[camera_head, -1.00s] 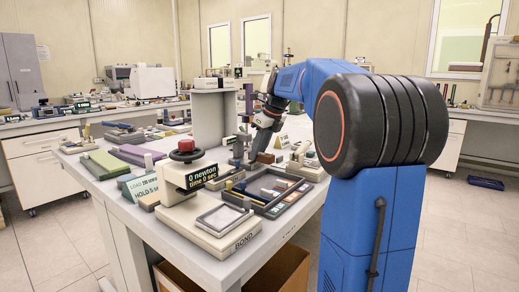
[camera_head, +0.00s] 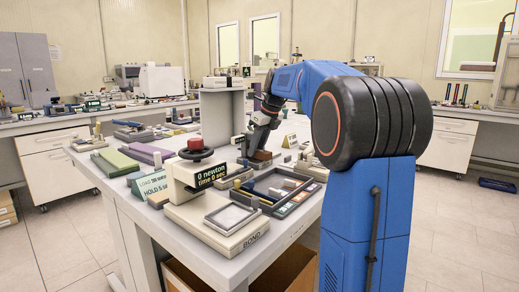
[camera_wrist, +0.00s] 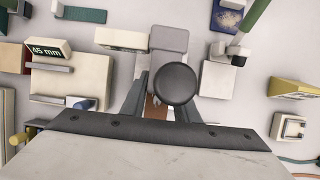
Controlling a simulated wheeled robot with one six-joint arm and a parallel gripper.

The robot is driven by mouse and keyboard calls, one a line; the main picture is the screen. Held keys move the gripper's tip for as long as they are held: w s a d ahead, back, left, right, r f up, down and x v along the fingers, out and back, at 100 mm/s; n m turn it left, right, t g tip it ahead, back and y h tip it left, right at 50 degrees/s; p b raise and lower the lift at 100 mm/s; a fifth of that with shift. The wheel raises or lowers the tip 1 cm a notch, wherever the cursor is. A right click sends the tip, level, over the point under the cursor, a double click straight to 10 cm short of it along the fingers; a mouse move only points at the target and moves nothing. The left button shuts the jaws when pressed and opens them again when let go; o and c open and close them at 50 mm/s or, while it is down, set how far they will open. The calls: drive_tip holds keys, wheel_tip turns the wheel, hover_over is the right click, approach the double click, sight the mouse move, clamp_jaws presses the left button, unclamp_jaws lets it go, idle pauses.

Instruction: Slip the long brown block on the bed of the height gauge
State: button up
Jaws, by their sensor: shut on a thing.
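My gripper (camera_head: 262,143) is low over the far part of the table. It is shut on the brown block (camera_head: 261,156). In the wrist view, the fingers of my gripper (camera_wrist: 158,98) stand either side of the brown block (camera_wrist: 152,109), and only a small piece of the block shows. A round black disc (camera_wrist: 174,84) hides the right part of the grip. A grey upright part (camera_wrist: 168,40) and pale plates lie just beyond the fingers, probably the height gauge. I cannot tell whether the block touches its bed.
A device with a "45 mm" display (camera_wrist: 47,52) is left of my gripper in the wrist view. A bond tester (camera_head: 222,222) and a tray (camera_head: 268,190) fill the near table. Other instruments crowd the table.

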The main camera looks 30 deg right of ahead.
drive_tip(key=shift+f, duration=0.15)
drive_tip(key=o, duration=1.2)
drive_tip(key=shift+c, duration=0.2)
drive_tip(key=v, duration=1.7)
drive_tip(key=shift+s, duration=0.15)
